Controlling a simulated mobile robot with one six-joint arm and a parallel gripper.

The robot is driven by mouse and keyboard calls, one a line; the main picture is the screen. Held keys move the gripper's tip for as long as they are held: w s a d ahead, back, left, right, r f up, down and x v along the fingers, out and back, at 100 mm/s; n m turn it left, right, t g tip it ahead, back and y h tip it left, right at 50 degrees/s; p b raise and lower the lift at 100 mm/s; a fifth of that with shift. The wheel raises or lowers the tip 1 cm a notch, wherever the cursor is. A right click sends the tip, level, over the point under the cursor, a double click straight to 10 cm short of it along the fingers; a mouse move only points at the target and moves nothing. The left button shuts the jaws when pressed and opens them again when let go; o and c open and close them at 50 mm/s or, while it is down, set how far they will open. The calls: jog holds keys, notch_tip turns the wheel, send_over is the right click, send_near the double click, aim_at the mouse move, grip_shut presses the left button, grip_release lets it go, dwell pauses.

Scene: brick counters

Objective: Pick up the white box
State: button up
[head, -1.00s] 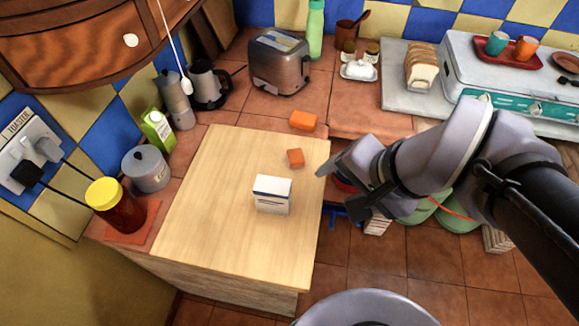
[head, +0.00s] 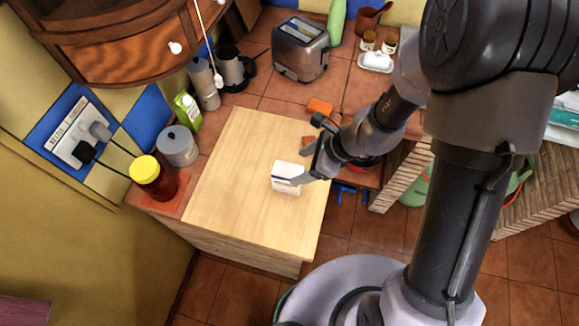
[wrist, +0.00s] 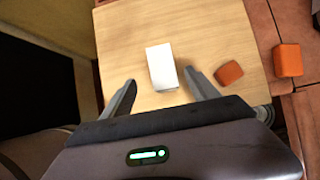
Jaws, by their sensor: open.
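The white box (head: 287,176) stands on the pale wooden board near its right side. In the wrist view the white box (wrist: 161,66) lies ahead of my gripper (wrist: 161,86), roughly between the lines of its two fingers. The fingers are apart, with board showing between them. In the head view my gripper (head: 303,165) is at the right side of the box, and one finger covers part of its right edge. Whether it touches the box cannot be told.
Orange blocks (wrist: 229,73) (wrist: 288,60) lie to the right of the box in the wrist view. A grey pot (head: 177,147) and a yellow-lidded jar (head: 152,177) stand left of the wooden board (head: 235,205). A toaster (head: 300,50) is behind. The board's left half is clear.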

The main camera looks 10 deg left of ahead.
aim_at(283, 175)
jog(key=b+x, duration=0.1)
jog(key=x, duration=0.2)
jog(key=b+x, duration=0.1)
jog(key=x, duration=0.3)
jog(key=b+x, duration=0.1)
jog(key=x, duration=0.3)
jog(key=shift+w+d+f, duration=0.1)
jog(key=shift+w+f, duration=0.15)
jog(key=shift+r, duration=0.1)
jog(key=shift+c, duration=0.4)
jog(key=c, duration=1.4)
